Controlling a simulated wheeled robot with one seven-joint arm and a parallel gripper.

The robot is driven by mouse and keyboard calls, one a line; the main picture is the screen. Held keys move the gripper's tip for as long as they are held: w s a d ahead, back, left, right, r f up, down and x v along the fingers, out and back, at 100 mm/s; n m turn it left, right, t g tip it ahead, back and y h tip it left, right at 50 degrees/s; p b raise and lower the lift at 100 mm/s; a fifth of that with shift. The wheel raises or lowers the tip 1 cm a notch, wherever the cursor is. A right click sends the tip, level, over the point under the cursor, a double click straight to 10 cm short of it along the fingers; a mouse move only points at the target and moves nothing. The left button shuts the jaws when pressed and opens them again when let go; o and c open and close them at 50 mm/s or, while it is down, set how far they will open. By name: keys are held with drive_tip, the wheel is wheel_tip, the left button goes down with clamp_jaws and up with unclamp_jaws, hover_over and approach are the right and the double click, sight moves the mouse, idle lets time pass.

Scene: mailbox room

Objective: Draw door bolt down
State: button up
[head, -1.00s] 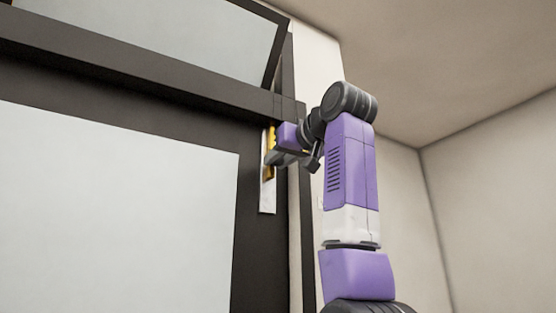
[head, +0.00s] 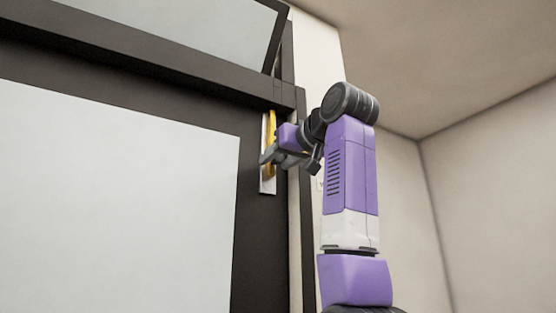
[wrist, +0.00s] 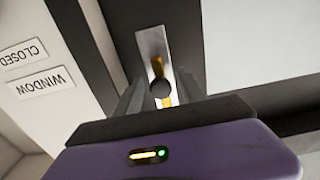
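The door bolt is a yellow rod (head: 272,124) on a pale upright plate (head: 268,187), near the upper right corner of the dark-framed door. In the wrist view the plate (wrist: 151,42) and yellow rod (wrist: 168,101) show, with a round dark knob (wrist: 160,87) on the rod. My gripper (head: 267,158) reaches the bolt from the right. In the wrist view its two fingers (wrist: 159,88) stand on either side of the knob, with a visible gap to each side. The fingers hide part of the rod and plate in the head view.
The door has a large pale panel (head: 110,200), with a dark beam (head: 130,60) and a tilted window pane (head: 190,25) above. Signs reading CLOSED (wrist: 22,53) and WINDOW (wrist: 40,84) are on the wall beside it. The space right of my arm is clear.

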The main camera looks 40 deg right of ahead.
drive_tip(key=shift+s, duration=0.1)
drive_tip(key=b+v, duration=0.3)
drive_tip(key=v, duration=0.4)
drive_tip(key=shift+s, duration=0.35)
drive_tip(key=shift+a, duration=0.15)
